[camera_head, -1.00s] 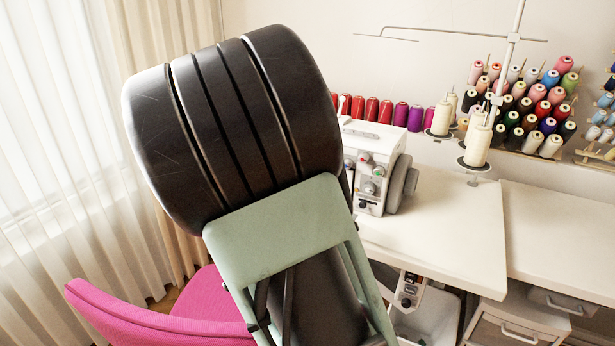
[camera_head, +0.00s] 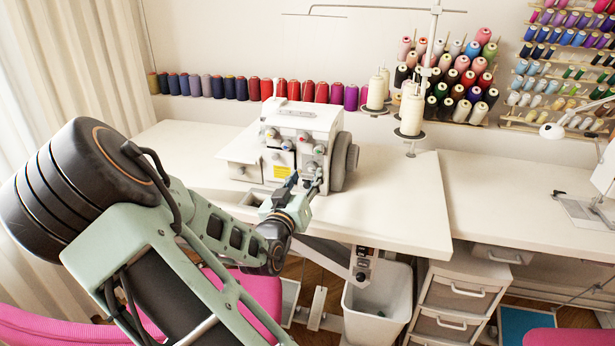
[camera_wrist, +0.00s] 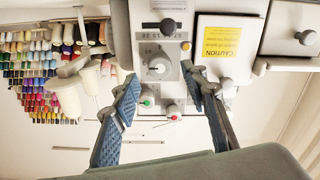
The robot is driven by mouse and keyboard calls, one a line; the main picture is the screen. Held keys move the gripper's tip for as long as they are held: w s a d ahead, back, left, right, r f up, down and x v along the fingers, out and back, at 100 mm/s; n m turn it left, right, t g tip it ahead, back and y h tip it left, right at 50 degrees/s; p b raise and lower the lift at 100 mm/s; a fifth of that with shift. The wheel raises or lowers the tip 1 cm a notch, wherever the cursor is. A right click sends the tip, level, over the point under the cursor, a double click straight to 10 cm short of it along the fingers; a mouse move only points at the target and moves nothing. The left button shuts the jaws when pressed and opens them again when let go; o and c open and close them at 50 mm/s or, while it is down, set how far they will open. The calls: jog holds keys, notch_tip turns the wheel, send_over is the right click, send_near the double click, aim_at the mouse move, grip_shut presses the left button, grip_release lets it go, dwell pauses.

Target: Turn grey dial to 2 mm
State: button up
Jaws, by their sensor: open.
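The white sewing machine (camera_head: 300,140) stands on the table, with several knobs on its front. In the wrist view, which shows the machine upside down, a round grey dial (camera_wrist: 159,67) sits on a grey plate with markings too small to read. My gripper (camera_wrist: 162,79) is open and empty. Its two blue-padded fingers point at the machine front, one on each side of the grey dial in the picture; contact cannot be made out. In the head view, my gripper (camera_head: 291,184) is close before the machine's lower front, hiding part of it.
Green (camera_wrist: 146,101) and red (camera_wrist: 173,111) marked knobs, and a grey knob (camera_wrist: 225,83), lie close around the fingers. Thread cones (camera_head: 411,108) stand right of the machine. The white tabletop (camera_head: 400,205) is clear at right. A pink chair (camera_head: 250,290) is below my arm.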

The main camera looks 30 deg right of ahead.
aim_at(311, 167)
jog(key=shift+x, duration=1.35)
jog(key=shift+c, duration=0.5)
grip_shut()
